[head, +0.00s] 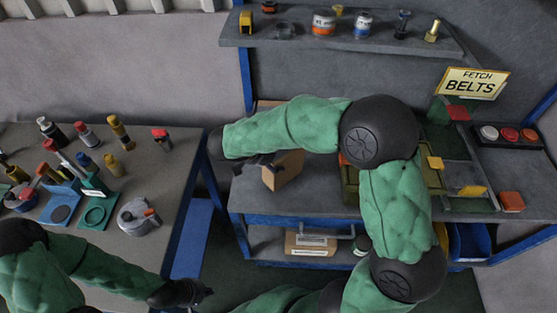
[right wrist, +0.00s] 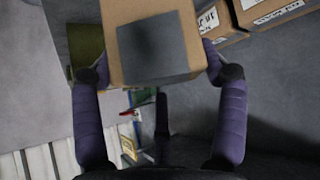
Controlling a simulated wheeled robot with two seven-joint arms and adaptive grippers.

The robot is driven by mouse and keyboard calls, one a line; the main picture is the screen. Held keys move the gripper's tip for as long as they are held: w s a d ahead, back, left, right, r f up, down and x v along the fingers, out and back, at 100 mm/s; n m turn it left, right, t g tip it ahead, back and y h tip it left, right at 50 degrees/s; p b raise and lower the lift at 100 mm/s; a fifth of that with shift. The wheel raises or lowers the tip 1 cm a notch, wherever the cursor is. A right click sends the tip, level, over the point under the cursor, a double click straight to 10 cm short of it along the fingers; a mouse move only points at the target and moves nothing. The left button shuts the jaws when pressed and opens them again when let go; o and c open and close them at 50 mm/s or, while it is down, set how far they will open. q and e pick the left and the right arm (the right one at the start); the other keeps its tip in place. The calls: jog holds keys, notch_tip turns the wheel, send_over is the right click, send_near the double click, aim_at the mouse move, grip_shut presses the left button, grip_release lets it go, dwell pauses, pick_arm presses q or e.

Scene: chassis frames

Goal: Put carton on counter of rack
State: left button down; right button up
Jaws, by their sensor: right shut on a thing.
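The brown carton (head: 287,172) is at the left part of the rack's grey counter (head: 300,203) in the head view. I cannot tell whether it touches the counter. My right gripper (head: 262,165) is shut on it, partly hidden behind my green right forearm. In the right wrist view the carton (right wrist: 115,30), with a dark grey patch on its face, sits between the two purple fingers (right wrist: 158,72). My left gripper (head: 205,292) is low, between the workbench and the rack, apart from the carton; its fingers are too small and dark to read.
A workbench (head: 150,180) with bottles and tools stands left. Above the counter, a shelf (head: 300,42) holds cans and small parts. Another carton (head: 308,243) lies on the rack's lower shelf. A green and yellow machine (head: 465,180) occupies the counter's right; bare counter lies around the carton.

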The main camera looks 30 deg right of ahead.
notch_tip(320, 180, down, 3)
jog(key=shift+r, duration=0.1)
jog(key=o, duration=1.6)
jog(key=shift+o, duration=0.2)
jog(key=shift+r, duration=0.1)
jog(key=p+v, duration=0.1)
jog(key=v, duration=1.1)
